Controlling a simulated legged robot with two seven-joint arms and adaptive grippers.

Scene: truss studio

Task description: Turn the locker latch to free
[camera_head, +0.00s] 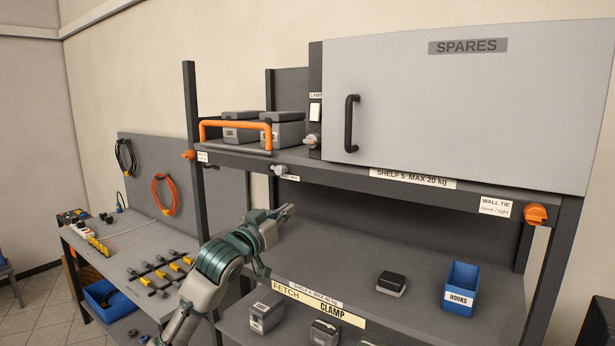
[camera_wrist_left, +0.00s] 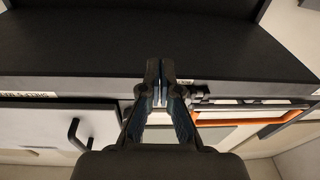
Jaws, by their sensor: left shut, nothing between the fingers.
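The locker (camera_head: 460,105), with a grey door marked SPARES, is at the upper right in the head view. A small grey knob (camera_head: 311,142) sits at its left post, and another grey knob (camera_head: 279,169) with a small label is on the shelf edge below. I cannot tell for sure which is the latch, or how either is turned. My left gripper (camera_head: 289,210) is below the shelf edge, apart from both knobs in the head view. In the left wrist view its fingers (camera_wrist_left: 160,68) are shut and empty, with a dark knob (camera_wrist_left: 198,93) just right of them. My right gripper is not in view.
The door's black handle (camera_head: 350,123) juts out. An orange bar (camera_head: 235,124) fronts grey boxes on the upper shelf. Orange knobs (camera_head: 536,214) are at the shelf ends. A blue HOOKS bin (camera_head: 461,286) stands on the lower shelf, whose middle is mostly clear.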

